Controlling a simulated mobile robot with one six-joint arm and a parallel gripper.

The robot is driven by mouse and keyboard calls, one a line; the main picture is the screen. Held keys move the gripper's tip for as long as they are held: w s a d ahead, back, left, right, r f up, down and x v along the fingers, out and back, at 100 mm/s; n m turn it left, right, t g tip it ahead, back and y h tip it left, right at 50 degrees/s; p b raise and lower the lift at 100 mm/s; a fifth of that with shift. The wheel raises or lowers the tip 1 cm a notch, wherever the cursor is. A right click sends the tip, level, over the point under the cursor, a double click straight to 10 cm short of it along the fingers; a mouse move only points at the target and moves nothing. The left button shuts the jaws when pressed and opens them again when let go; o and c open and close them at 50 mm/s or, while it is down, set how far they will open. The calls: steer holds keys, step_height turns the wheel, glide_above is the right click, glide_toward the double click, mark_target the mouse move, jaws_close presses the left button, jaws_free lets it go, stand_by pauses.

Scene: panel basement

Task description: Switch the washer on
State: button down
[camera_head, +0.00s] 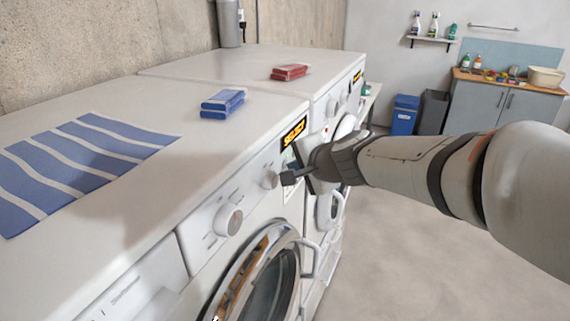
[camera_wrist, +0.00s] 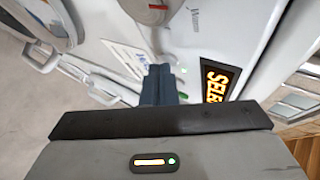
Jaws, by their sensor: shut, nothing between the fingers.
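The nearer white front-loading machine has a control panel (camera_head: 202,216) with a large round dial (camera_head: 229,220), a smaller knob (camera_head: 269,180) and a lit display (camera_head: 293,132) reading SELECT. I cannot tell from its markings whether it is the washer. My gripper (camera_head: 287,178) is shut and empty, its fingertips close to the right of the smaller knob; contact is unclear. In the wrist view, my shut fingers (camera_wrist: 160,72) point at the panel, beside a small green light (camera_wrist: 183,70) and the SELECT display (camera_wrist: 215,80). A round knob shows at the top (camera_wrist: 144,8).
A second white machine (camera_head: 240,68) stands behind, with its own lit display (camera_head: 357,76). The near door (camera_head: 262,275) is closed. Floor at right (camera_head: 400,260) is clear.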

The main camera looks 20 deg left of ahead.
steer(key=shift+d, duration=0.6)
steer(key=shift+b, duration=0.3)
steer(key=d+b, duration=0.2)
steer(key=d, duration=0.4)
steer(key=shift+s, duration=0.3)
steer(key=shift+d, duration=0.1)
steer(key=s+d+f+n+g+h, duration=0.2)
steer(key=s+d+f, duration=0.4)
steer(key=s+d, duration=0.3)
steer(key=s+d+f+n+g+h, duration=0.2)
steer(key=s+d+f+n+h, duration=0.2)
steer(key=d, duration=1.4)
steer(key=s+f+h, duration=0.3)
steer(key=s, duration=0.3)
steer(key=shift+f, duration=0.1)
